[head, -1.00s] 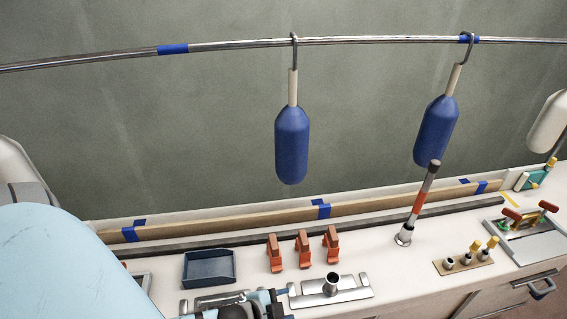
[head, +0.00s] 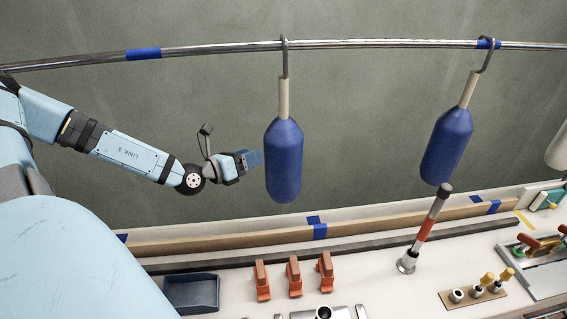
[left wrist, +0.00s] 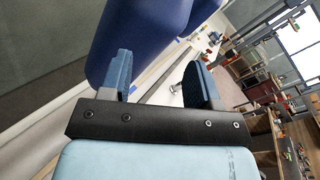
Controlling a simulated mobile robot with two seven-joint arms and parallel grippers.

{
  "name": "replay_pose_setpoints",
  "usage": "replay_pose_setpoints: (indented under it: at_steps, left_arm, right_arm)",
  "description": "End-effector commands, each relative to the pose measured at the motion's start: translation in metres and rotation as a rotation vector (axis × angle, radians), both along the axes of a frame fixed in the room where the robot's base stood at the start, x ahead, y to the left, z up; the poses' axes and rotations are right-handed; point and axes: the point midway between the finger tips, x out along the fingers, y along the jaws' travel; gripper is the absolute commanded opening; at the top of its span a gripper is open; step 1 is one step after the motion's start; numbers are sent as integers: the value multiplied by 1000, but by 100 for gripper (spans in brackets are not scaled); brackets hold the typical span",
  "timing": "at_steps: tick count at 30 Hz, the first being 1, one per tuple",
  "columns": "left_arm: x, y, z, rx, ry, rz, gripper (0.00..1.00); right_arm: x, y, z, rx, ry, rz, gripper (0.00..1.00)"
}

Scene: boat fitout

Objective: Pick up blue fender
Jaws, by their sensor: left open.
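A blue fender (head: 283,160) with a pale neck hangs upright from a hook on the metal rail. A second blue fender (head: 447,146) hangs tilted from the rail to its right. My left gripper (head: 252,160) is just left of the first fender, at mid-body height. In the left wrist view a blue fender (left wrist: 135,38) fills the upper middle, beyond the spread fingers of my left gripper (left wrist: 162,78). The gap between the fingers looks empty. I cannot tell whether a finger touches the fender. My right gripper is not in view.
The metal rail (head: 210,50) crosses above, with blue tape on it. Below is a white counter (head: 370,278) with orange clamps (head: 294,278), a dark blue tray (head: 192,293) and a slanted post (head: 427,230). A pale fender (head: 559,150) shows at the right edge.

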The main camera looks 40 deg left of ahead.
Motion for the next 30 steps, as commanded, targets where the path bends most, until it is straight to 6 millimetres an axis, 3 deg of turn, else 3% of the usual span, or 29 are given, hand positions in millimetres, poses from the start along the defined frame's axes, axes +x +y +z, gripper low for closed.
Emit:
replay_pose_setpoints:
  at_steps: [3, 10, 14, 24, 30]
  left_arm:
    - [3, 18, 41, 187, -75, -65, 56]
    - [0, 32, 85, 387, -153, -141, 56]
    - [3, 33, 93, 419, -168, -156, 56]
    - [53, 18, 93, 416, -170, -153, 56]
    - [73, 13, 94, 417, -170, -153, 56]
  right_arm:
    - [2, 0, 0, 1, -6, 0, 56]
    - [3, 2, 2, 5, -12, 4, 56]
    - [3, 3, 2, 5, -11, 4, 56]
    - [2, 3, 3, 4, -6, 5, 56]
    - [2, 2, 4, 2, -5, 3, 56]
